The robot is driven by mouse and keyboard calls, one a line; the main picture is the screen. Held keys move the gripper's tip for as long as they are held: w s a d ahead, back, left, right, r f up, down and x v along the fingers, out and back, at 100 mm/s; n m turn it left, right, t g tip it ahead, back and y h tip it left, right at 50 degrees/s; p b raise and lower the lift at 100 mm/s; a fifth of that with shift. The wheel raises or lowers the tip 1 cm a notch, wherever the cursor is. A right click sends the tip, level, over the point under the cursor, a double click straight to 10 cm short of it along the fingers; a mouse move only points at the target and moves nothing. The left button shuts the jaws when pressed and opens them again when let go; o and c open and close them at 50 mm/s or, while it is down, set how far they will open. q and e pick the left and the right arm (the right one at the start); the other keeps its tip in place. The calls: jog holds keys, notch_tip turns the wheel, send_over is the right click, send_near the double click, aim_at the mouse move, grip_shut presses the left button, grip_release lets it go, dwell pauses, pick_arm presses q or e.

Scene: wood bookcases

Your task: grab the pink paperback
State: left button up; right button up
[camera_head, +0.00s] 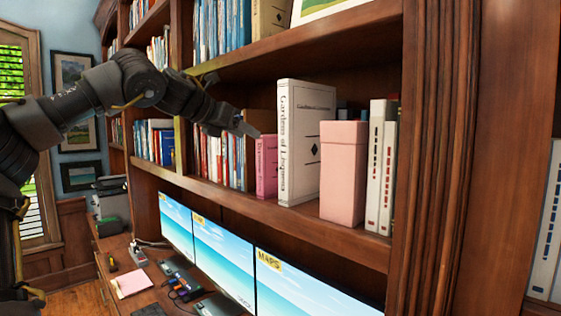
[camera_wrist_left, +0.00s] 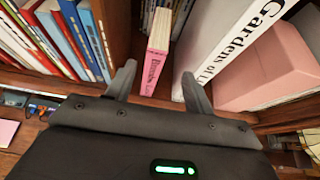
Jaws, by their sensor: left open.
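The pink paperback (camera_head: 266,166) stands upright on the middle shelf, just left of a large white book titled Gardens of L… (camera_head: 305,140). In the left wrist view the paperback (camera_wrist_left: 156,55) shows its spine between and beyond the two fingers. My left gripper (camera_head: 246,129) is open at the shelf front, its fingertips close to the paperback's upper part. In the wrist view the open left gripper (camera_wrist_left: 157,82) has one finger on each side of the spine's line. I cannot tell whether a finger touches the book. My right gripper is not in view.
A pink box (camera_head: 343,172) and white-spined books (camera_head: 381,165) stand to the right of the white book. A row of books (camera_head: 219,158) fills the shelf to the left. Monitors (camera_head: 224,256) stand on the desk below. A shelf (camera_head: 300,47) runs above.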

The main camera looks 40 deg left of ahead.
aim_at(260, 141)
pick_arm(q)
jog(key=p+x, duration=0.2)
jog(key=x, duration=0.4)
jog(key=shift+w+f, duration=0.1)
jog(key=shift+w, duration=0.1)
jog(key=shift+s+a, duration=0.1)
jog(key=shift+a+p, duration=0.1)
jog(key=shift+p, duration=0.5)
jog(key=p+x, duration=0.3)
jog(key=x, duration=0.1)
jog(key=shift+w+a, duration=0.15)
jog(key=shift+w, duration=0.05)
jog(key=shift+w+f+p, duration=0.3)
jog(key=shift+w+p, duration=0.05)
jog(key=shift+w, duration=0.05)
jog(key=shift+s, duration=0.25)
jog(key=shift+r, duration=0.1)
jog(key=shift+c, duration=1)
jog(key=shift+w, duration=0.1)
grip_shut()
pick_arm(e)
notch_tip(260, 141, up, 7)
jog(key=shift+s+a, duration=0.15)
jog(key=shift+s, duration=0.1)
